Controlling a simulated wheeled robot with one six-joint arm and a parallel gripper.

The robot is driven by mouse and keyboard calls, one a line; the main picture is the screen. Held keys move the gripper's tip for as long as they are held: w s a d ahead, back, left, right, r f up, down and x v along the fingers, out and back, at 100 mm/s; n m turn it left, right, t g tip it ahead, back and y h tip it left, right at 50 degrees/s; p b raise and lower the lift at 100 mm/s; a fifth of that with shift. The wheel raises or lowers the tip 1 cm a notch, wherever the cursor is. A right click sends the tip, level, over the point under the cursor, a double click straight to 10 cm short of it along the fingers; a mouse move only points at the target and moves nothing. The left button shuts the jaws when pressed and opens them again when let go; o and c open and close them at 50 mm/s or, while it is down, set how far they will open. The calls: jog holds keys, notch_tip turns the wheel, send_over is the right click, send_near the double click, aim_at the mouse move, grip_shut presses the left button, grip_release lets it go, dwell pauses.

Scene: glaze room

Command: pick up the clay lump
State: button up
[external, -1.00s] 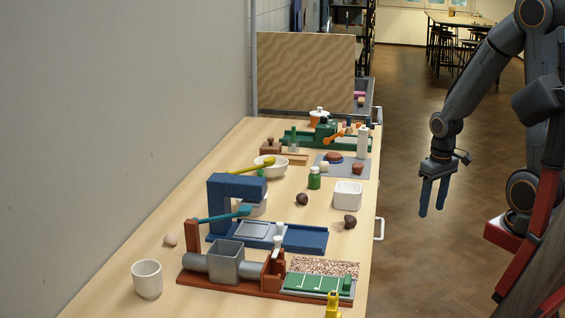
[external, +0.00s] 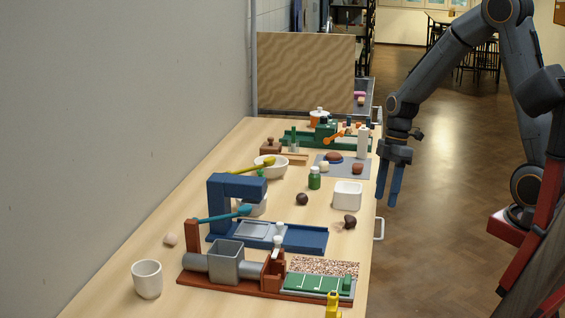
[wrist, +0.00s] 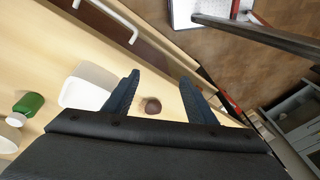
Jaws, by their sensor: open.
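A dark brown lump (external: 350,221) lies on the table near its right edge, in front of the white square dish (external: 348,195). A similar dark lump (external: 302,199) lies further left, and a pale pinkish lump (external: 171,239) lies near the left side. I cannot tell for certain which is the clay lump. My gripper (external: 388,203) is open and empty, fingers pointing down, beside the table's right edge. In the wrist view, a brown lump (wrist: 153,105) shows in the gap between the open fingers (wrist: 159,78), below and apart from them.
The white dish (wrist: 88,86) and a green jar (wrist: 28,104) are left of the fingers in the wrist view. A blue press (external: 237,190), a rust-coloured stand with a grey box (external: 227,262) and a white cup (external: 147,279) occupy the near table. The table's right edge has handles (external: 379,229).

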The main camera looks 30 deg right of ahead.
aim_at(351, 216)
jog(key=w+a+r+n+y, duration=0.2)
jog(key=w+a+n, duration=0.1)
jog(key=a+n, duration=0.5)
jog(key=shift+g, duration=0.4)
jog(key=shift+w+p+x, duration=0.15)
jog(key=shift+p+x, duration=0.8)
jog(key=shift+x, duration=0.95)
jog(key=shift+w+p+x, duration=0.1)
jog(key=shift+p+x, duration=0.85)
jog(key=shift+x, duration=0.9)
jog(key=c, duration=1.1)
jog(key=shift+c, duration=0.2)
notch_tip(351, 216, up, 10)
jog(key=b, duration=0.2)
jog(key=shift+b, duration=0.3)
